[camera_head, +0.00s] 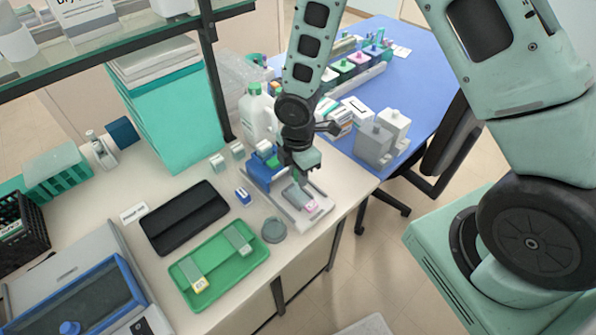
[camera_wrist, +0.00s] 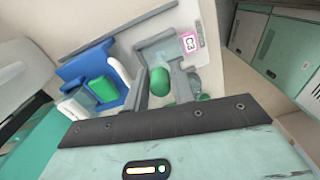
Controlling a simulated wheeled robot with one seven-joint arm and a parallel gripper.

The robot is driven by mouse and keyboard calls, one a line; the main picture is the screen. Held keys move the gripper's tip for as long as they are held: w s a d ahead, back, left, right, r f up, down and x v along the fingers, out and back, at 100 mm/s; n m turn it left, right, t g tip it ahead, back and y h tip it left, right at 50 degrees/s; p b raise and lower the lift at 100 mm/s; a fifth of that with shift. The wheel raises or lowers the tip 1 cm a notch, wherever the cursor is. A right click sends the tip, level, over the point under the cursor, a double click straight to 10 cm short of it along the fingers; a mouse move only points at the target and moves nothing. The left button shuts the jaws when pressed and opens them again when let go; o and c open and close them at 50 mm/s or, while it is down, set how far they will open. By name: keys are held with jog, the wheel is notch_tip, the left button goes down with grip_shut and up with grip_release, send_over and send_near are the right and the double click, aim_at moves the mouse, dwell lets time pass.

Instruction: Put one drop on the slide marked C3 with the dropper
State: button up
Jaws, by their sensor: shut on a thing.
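The slide marked C3, with a pink label (camera_wrist: 189,43), lies on a light grey tray (camera_head: 323,213); its pink label also shows in the head view (camera_head: 311,206). My gripper (camera_head: 299,178) is over the slide's tray. In the wrist view my gripper (camera_wrist: 160,84) is shut on the dropper, whose green bulb (camera_wrist: 159,82) shows between the fingers. The bulb appears beside the unlabelled end of the slide.
A blue holder (camera_wrist: 92,72) with a green-topped item stands beside the slide's tray. A white bottle (camera_head: 257,115) stands behind.

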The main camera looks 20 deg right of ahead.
jog(key=shift+r+p, duration=2.75)
jog(key=shift+r, duration=0.7)
jog(key=shift+f, duration=0.15)
